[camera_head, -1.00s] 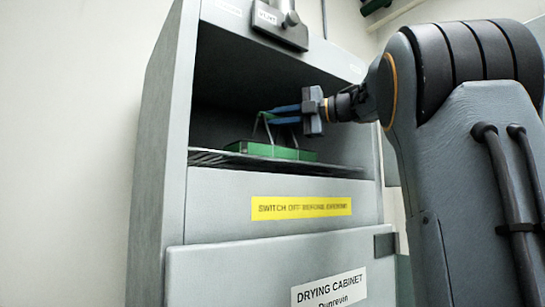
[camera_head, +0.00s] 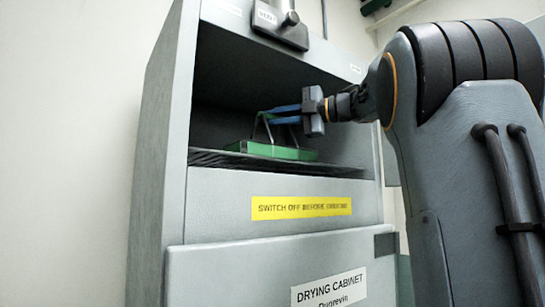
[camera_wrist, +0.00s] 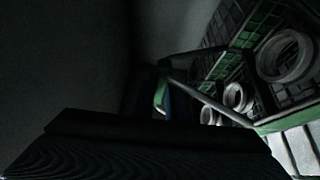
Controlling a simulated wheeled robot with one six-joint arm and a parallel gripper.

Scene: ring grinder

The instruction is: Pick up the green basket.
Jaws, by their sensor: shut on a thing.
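The green basket (camera_head: 270,150) is inside the open upper bay of the drying cabinet, at the level of its rack, with its thin grey handle upright. I cannot tell whether its base touches the rack. My gripper (camera_head: 272,115) reaches in from the right, its blue fingers shut on the top of the handle. In the wrist view the basket (camera_wrist: 240,38) shows dark and tilted at the right, its green mesh walls around several pale rings (camera_wrist: 285,56). The handle bar runs to my fingers, which are mostly in shadow.
The slatted rack (camera_head: 215,159) forms the bay's floor. The grey cabinet (camera_head: 225,210) has side walls and a top panel close around the bay. A dark switch box (camera_head: 275,24) is on its upper front. My arm fills the right side.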

